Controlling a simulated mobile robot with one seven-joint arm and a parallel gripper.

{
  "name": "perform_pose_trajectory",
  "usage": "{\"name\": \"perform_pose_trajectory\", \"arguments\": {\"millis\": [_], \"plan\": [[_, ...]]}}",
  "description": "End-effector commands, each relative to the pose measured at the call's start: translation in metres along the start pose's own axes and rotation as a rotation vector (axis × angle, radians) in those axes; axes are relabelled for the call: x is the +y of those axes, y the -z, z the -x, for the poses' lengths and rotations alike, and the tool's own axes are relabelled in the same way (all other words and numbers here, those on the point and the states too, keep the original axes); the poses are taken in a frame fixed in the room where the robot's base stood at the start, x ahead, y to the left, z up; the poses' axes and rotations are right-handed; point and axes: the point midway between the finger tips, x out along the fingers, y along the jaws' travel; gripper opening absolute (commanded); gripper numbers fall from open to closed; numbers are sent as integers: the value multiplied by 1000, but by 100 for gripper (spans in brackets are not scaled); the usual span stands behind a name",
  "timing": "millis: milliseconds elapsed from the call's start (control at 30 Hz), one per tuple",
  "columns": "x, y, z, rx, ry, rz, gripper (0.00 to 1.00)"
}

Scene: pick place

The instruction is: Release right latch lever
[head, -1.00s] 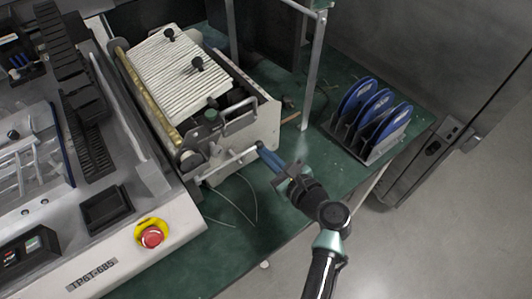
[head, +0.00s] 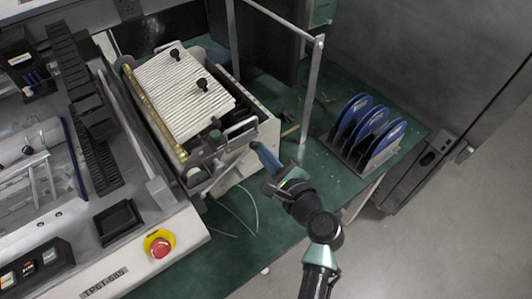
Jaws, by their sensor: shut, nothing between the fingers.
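The machine's right latch lever (head: 232,165) is a pale rod at the front right corner of the ribbed-top unit (head: 182,95). It slants up to the right, and its end lies close to my gripper's tips. My gripper (head: 256,148) has blue fingers and is shut and empty, just right of the unit. I cannot tell whether the fingertips touch the lever. A grey metal handle (head: 236,130) sits just above the lever on the unit's front edge.
A rack of blue discs (head: 368,128) stands to the right on the green table (head: 285,215). A metal post (head: 312,85) rises behind my gripper. A red emergency button (head: 159,246) is on the machine at lower left. Thin wires lie on the table.

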Motion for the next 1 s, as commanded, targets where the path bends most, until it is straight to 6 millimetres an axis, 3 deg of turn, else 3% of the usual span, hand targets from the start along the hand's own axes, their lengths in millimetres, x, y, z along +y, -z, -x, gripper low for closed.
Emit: {"name": "perform_pose_trajectory", "arguments": {"millis": [300,1000], "plan": [[-5,-24,5,0,32,146,0],[-5,-30,5,-4,41,183,0]]}}
